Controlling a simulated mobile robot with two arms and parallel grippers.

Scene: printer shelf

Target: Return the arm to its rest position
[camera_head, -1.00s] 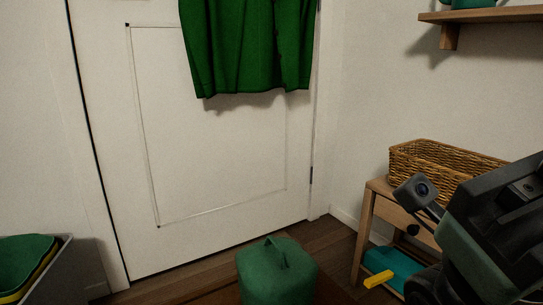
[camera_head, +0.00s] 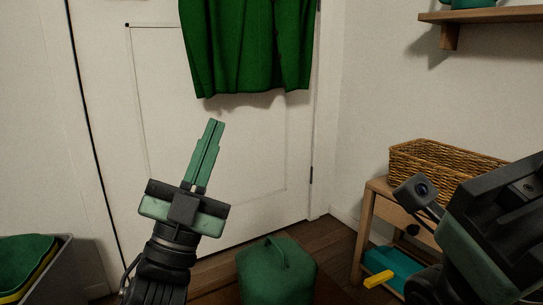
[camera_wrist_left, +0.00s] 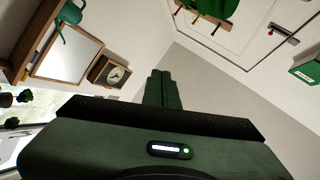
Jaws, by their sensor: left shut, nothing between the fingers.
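My left gripper (camera_head: 207,153) is raised in front of the white door, its green fingers pointing up and together with nothing between them. It also shows in the left wrist view (camera_wrist_left: 159,88), fingers side by side and empty. My right arm (camera_head: 490,235) shows at the right edge, dark and green, with a small camera on it; its fingers are not visible.
A green cloth (camera_head: 247,50) hangs on the door (camera_head: 255,150). A green pouf (camera_head: 277,272) stands on the floor. At right, a wooden side table (camera_head: 378,187) holds a wicker basket (camera_head: 440,164). A bin (camera_head: 65,270) stands at lower left. A wall shelf (camera_head: 485,15) is at upper right.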

